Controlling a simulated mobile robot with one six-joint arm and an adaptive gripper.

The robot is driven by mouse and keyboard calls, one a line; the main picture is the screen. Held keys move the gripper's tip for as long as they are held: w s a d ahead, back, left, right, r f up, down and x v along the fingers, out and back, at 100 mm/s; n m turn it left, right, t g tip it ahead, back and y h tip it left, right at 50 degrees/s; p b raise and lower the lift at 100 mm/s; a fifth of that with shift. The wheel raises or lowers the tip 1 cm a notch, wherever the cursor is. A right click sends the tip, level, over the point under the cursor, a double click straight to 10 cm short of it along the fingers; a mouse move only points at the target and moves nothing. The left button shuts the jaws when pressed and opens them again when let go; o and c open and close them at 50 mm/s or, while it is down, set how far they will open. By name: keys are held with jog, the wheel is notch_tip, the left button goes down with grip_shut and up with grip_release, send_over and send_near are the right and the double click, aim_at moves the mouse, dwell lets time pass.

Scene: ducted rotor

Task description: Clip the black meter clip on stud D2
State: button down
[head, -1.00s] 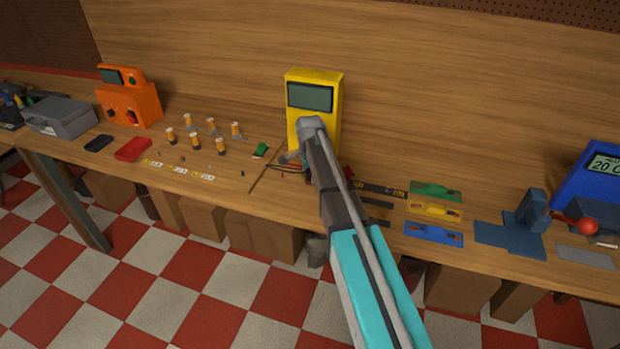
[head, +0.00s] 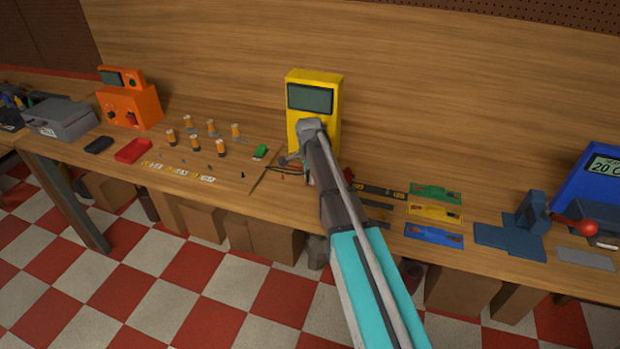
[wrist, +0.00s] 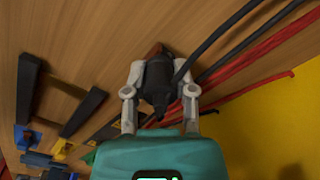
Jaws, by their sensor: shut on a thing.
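My gripper (wrist: 160,78) is shut on the black meter clip (wrist: 158,90) in the wrist view, with one pale finger on each side of its body. A black lead runs from the clip to the upper right. In the head view my arm hides most of the gripper and the clip, in front of the yellow meter (head: 314,96). Small dark studs (head: 242,175) stand on the bench to the left, near a row of label tags (head: 180,171). The tags are too small to read, so I cannot tell which stud is D2.
Red leads (wrist: 265,48) run beside the clip in the wrist view. Several orange-topped posts (head: 195,142), a green piece (head: 260,152) and a red tray (head: 133,150) are on the bench to the left. Coloured plates (head: 434,213) lie to the right.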

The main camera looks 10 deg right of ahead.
jog(key=shift+r, duration=0.15)
notch_tip(320, 180, up, 2)
jog(key=shift+r+p, duration=0.1)
jog(key=shift+p, duration=1.15)
jog(key=s+r+p, duration=1)
jog(key=s, duration=0.4)
jog(key=shift+r, duration=0.25)
jog(key=shift+d, duration=0.1)
